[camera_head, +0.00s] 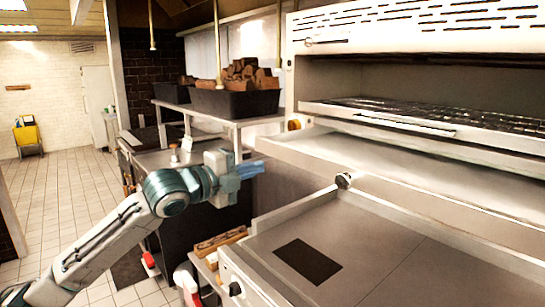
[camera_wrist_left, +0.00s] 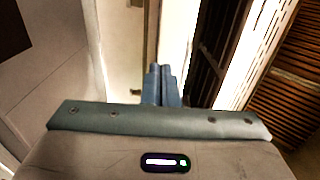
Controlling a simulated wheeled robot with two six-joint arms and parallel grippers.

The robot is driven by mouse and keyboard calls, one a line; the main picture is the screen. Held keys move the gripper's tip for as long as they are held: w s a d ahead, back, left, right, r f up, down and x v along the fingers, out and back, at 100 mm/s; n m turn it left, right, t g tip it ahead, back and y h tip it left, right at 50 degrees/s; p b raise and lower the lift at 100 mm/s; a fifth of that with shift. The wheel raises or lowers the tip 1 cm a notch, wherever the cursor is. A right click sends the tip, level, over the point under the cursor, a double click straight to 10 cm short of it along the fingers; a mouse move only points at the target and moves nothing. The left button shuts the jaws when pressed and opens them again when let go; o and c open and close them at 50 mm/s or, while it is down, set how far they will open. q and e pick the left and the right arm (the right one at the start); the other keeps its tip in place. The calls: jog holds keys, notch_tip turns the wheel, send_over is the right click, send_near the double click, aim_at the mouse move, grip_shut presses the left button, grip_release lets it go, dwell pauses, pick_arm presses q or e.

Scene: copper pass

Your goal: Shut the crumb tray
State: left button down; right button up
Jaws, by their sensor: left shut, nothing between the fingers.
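A large steel toaster oven (camera_head: 420,30) fills the right of the head view. Below its wire rack, a wide pale metal tray (camera_head: 400,165) sticks out at the front; it looks like the crumb tray, pulled out. My left gripper (camera_head: 250,169) is shut and empty, in the air just left of the tray's left end; whether it touches cannot be told. In the left wrist view its blue fingertips (camera_wrist_left: 159,72) are together, in front of a pale metal surface (camera_wrist_left: 128,50). My right gripper is not in view.
A steel counter with a dark square plate (camera_head: 308,261) lies in front of the oven. A shelf with a black bin (camera_head: 235,102) of brown blocks stands behind my left gripper. A yellow mop bucket (camera_head: 28,136) stands far left on open tiled floor.

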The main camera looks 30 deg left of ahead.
pick_arm(q)
jog(key=shift+p+x, duration=1.05)
jog(key=shift+x, duration=0.7)
jog(key=shift+p+x, duration=0.5)
jog(key=shift+x, duration=0.65)
jog(key=shift+w+d+r+p, duration=0.1)
jog(key=shift+w+d+p, duration=0.1)
jog(key=shift+w+p, duration=0.15)
jog(key=p, duration=0.2)
send_near(325, 148)
jog(key=b+x, duration=0.2)
jog(key=x, duration=0.7)
jog(key=shift+w, duration=0.1)
jog(key=shift+w+d, duration=0.2)
jog(key=shift+w, duration=0.4)
jog(key=shift+s, duration=0.15)
